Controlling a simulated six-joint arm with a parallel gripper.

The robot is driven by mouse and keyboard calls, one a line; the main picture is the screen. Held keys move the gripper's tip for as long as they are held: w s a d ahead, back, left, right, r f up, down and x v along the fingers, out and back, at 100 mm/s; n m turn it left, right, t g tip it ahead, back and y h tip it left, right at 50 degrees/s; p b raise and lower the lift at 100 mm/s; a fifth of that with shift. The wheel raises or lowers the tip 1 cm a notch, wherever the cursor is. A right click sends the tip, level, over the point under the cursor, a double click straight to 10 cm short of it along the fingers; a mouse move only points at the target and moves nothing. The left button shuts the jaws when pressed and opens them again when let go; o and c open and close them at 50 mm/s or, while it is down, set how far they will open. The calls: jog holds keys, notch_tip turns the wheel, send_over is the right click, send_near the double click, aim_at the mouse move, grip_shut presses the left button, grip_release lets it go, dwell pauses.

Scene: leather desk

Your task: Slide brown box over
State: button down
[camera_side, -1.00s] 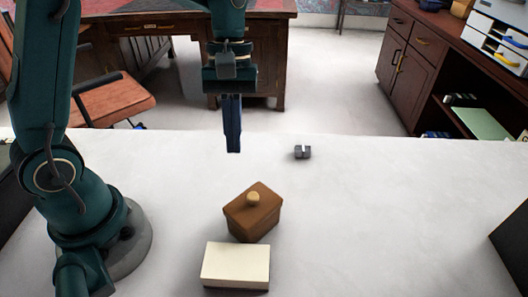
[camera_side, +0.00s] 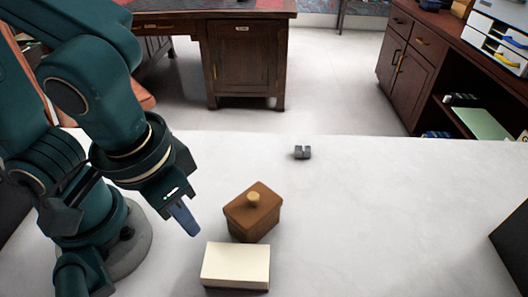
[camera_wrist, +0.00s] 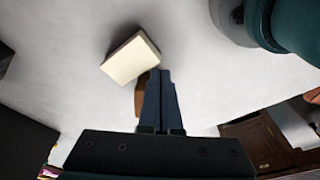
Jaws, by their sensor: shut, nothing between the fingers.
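The brown box (camera_side: 253,214) has a lid with a round tan knob and stands on the white tabletop, near the middle of the side view. My gripper (camera_side: 192,229) is shut and empty, tilted downward, a little to the left of the box and apart from it in that picture. In the wrist view, the shut fingers (camera_wrist: 160,78) cover most of the box, and only a brown strip (camera_wrist: 139,97) shows at their left edge. How high the fingertips are above the table is hard to tell.
A cream block (camera_side: 236,265) lies just in front of the brown box; it also shows in the wrist view (camera_wrist: 130,58). A small grey notched piece (camera_side: 302,152) sits near the far table edge. The table right of the box is clear, up to a dark object (camera_side: 512,240).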

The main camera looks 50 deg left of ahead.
aim_at(256, 196)
jog(key=shift+m, duration=0.4)
jog(key=w, duration=1.1)
jog(key=shift+d+f, duration=0.25)
jog(key=shift+d, duration=0.15)
jog(key=shift+f, duration=0.4)
jog(key=shift+s, duration=0.1)
